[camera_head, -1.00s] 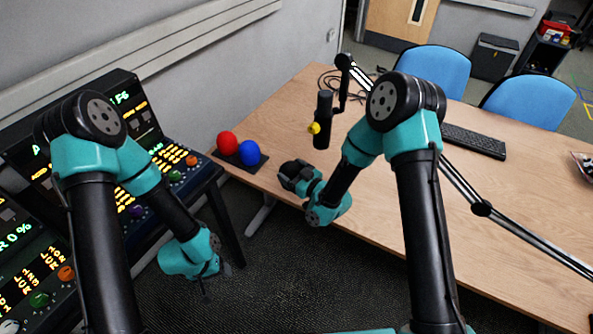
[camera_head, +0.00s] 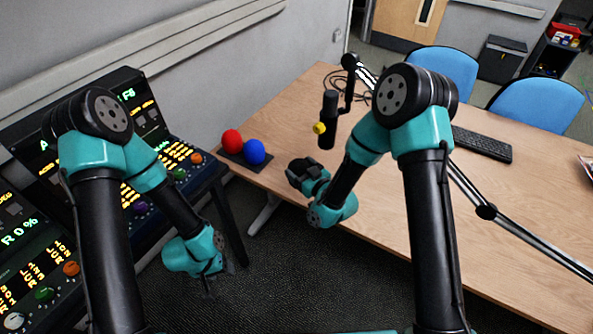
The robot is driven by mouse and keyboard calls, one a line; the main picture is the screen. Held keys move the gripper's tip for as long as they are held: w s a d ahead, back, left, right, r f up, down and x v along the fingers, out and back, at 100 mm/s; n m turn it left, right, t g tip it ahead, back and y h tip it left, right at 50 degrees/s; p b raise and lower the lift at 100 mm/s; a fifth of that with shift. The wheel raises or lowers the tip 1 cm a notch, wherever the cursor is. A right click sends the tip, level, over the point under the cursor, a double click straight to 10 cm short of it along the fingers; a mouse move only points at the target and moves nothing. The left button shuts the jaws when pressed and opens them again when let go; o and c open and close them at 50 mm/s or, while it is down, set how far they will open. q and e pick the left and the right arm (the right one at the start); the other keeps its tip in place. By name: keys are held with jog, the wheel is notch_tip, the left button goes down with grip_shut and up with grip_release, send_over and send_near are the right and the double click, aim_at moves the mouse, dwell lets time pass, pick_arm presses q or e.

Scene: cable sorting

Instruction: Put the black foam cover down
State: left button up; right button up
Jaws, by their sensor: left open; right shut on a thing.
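The black foam cover (camera_head: 298,165) is a dark rounded shape at the end of my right arm, over the table's left front edge. It is small and hard to tell apart from the dark fingers. My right gripper (camera_head: 304,172) is shut on it. Whether the cover touches the table I cannot tell. My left gripper (camera_head: 218,278) hangs low over the dark floor, in front of the console; it is open and empty.
A red ball-like cover (camera_head: 232,140) and a blue one (camera_head: 254,152) sit on a dark flat base (camera_head: 233,158) at the table's left corner. A microphone (camera_head: 328,122) with a yellow part stands behind my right gripper. A lit console (camera_head: 150,180) is at left; bare table (camera_head: 400,215) lies right.

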jog(key=s+d+r+m+t+h, duration=0.3)
jog(key=s+d+r+m+h, duration=0.2)
jog(key=r+h, duration=0.4)
jog(key=shift+s+d+r+m+t, duration=0.3)
jog(key=shift+s+d+r+m, duration=0.1)
jog(key=shift+s+r+m, duration=0.2)
jog(key=m+h, duration=0.4)
jog(key=h, duration=0.3)
send_over(297, 158)
jog(key=w+a, duration=0.2)
jog(key=a, duration=0.1)
jog(key=shift+w+d+g, duration=0.1)
jog(key=shift+d+g, duration=0.15)
jog(key=shift+g, duration=0.15)
jog(key=shift+f, duration=0.15)
